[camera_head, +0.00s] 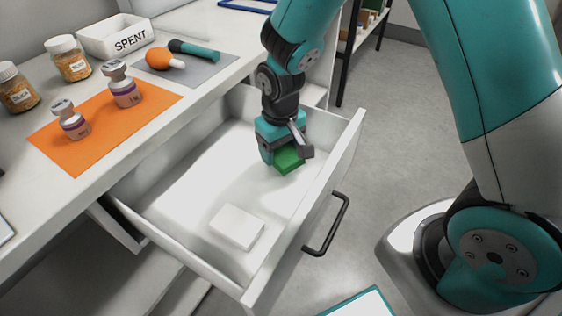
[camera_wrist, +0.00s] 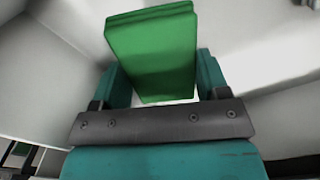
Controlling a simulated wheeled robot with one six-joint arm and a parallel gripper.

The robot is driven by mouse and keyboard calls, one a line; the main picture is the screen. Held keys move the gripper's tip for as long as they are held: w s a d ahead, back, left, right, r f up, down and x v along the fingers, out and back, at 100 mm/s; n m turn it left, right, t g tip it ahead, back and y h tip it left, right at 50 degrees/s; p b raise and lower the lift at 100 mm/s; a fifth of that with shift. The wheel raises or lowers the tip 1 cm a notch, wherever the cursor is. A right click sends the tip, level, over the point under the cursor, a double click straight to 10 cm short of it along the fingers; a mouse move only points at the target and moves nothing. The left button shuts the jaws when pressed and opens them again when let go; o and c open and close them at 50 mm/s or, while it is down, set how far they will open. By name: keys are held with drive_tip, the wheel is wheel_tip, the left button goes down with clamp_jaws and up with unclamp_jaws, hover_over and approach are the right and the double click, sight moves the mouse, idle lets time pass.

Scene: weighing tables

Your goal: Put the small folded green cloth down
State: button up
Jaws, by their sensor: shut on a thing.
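The small folded green cloth (camera_head: 288,160) is between the fingers of my gripper (camera_head: 285,153), inside the open white drawer (camera_head: 185,190), toward its far right end. In the wrist view the green cloth (camera_wrist: 155,50) stands out between the two teal fingers of my gripper (camera_wrist: 160,85), which is shut on it. The cloth is low over the drawer floor; I cannot tell whether it touches the floor.
A white block (camera_head: 237,227) lies in the drawer's near part. The drawer has a dark handle (camera_head: 326,225). The drawer's middle is clear.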

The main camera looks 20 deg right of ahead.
sight(281, 161)
drive_tip(key=shift+f+b, duration=0.35)
drive_tip(key=shift+f, duration=1.85)
drive_tip(key=shift+f, duration=0.15)
drive_tip(key=o, duration=0.8)
drive_tip(key=shift+o, duration=0.2)
